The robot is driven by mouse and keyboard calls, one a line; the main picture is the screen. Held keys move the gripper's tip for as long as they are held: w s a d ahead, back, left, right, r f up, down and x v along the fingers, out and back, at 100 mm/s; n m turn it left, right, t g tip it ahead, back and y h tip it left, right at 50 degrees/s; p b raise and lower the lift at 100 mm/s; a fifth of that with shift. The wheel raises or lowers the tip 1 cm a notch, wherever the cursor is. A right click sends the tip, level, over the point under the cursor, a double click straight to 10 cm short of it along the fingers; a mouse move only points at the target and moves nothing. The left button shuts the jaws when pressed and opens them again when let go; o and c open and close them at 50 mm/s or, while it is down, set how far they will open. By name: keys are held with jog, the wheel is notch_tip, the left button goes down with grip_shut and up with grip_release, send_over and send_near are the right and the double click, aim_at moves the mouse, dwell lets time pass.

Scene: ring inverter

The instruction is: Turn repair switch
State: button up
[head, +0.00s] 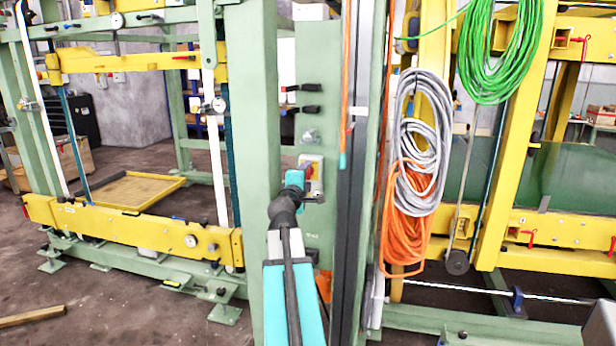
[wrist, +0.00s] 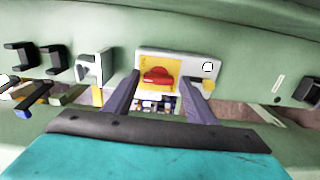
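The repair switch is a red rotary knob (wrist: 157,77) on a yellow plate (wrist: 153,88), set in a light grey box (wrist: 185,68) on a green machine panel. In the head view the switch box (head: 313,168) is partly hidden behind my arm. My gripper (wrist: 157,88) is open in the wrist view, with its two dark fingers pointing at the box. The red knob lies between the fingertips, near the left one. I see no contact with the knob; the exact gap in depth is unclear. In the head view my gripper (head: 308,194) is close to the panel.
Black handles (wrist: 50,60) and a light grey bracket (wrist: 90,67) project from the panel left of the switch. Coiled grey (head: 424,140) and orange (head: 408,220) cables hang on the right of the column. A yellow-railed frame (head: 140,228) stands at left; open floor lies front left.

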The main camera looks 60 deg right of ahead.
jog(key=shift+o, duration=0.5)
jog(key=shift+s, duration=0.1)
jog(key=shift+s+a, duration=0.15)
jog(key=shift+a, duration=0.15)
jog(key=b+v, duration=0.3)
jog(key=v, duration=0.5)
jog(key=shift+b, duration=0.35)
jog(key=shift+a+b, duration=0.2)
jog(key=shift+b, duration=0.7)
jog(key=a+b, duration=0.1)
jog(key=b, duration=0.2)
jog(key=shift+s, duration=0.15)
